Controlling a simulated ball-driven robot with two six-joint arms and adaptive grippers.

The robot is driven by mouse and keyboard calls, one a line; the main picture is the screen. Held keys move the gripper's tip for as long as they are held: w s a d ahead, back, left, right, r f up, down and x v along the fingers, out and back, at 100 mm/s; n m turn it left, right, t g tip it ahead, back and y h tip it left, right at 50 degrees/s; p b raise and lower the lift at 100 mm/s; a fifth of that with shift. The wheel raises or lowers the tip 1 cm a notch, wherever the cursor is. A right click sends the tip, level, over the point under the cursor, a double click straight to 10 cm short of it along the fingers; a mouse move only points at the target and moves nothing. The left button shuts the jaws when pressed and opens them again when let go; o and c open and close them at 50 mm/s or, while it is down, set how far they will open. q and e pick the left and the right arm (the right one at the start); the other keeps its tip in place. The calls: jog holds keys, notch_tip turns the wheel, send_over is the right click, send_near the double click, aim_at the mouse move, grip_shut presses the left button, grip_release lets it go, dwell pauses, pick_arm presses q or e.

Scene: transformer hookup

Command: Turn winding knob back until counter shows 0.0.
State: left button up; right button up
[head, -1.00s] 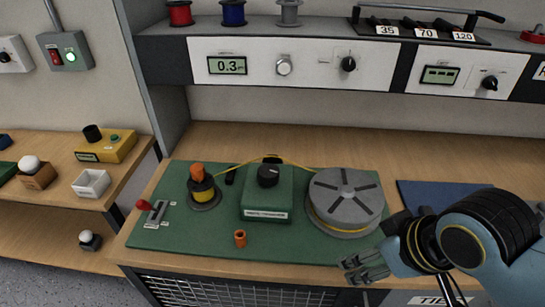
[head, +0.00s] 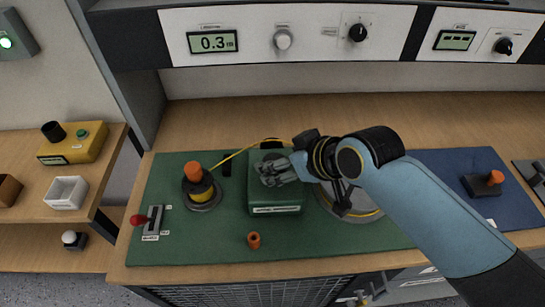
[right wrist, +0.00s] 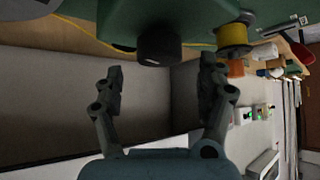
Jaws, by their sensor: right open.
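The counter display (head: 213,42) on the back panel reads 0.3. The green winding box (head: 288,203) sits on the green mat. Its black knob (right wrist: 160,46) shows in the right wrist view, just ahead of and between my fingertips; in the head view my gripper hides it. My right gripper (head: 272,173) is over the box; it also shows in the right wrist view (right wrist: 161,75), its fingers spread apart and nothing between them. My left gripper is not in view.
An orange-topped spool with yellow wire (head: 201,187) stands left of the box. A grey reel (head: 328,205) is partly hidden under my right arm. A small orange piece (head: 254,240) stands in front. A red-handled lever (head: 150,220) is at the mat's left.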

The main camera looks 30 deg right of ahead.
jog(key=x, duration=0.3)
jog(key=shift+w, duration=0.1)
jog(key=shift+w+a+f, duration=0.1)
jog(key=shift+w+f, duration=0.3)
jog(key=shift+f, duration=0.1)
jog(key=c, duration=0.4)
jog(key=shift+c, duration=1.1)
jog(key=c, duration=0.6)
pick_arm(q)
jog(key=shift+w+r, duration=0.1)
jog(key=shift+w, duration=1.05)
pick_arm(e)
jog(key=shift+o, duration=0.2)
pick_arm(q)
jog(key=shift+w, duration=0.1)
pick_arm(e)
jog(key=shift+n+y, duration=0.3)
jog(key=shift+n, duration=0.1)
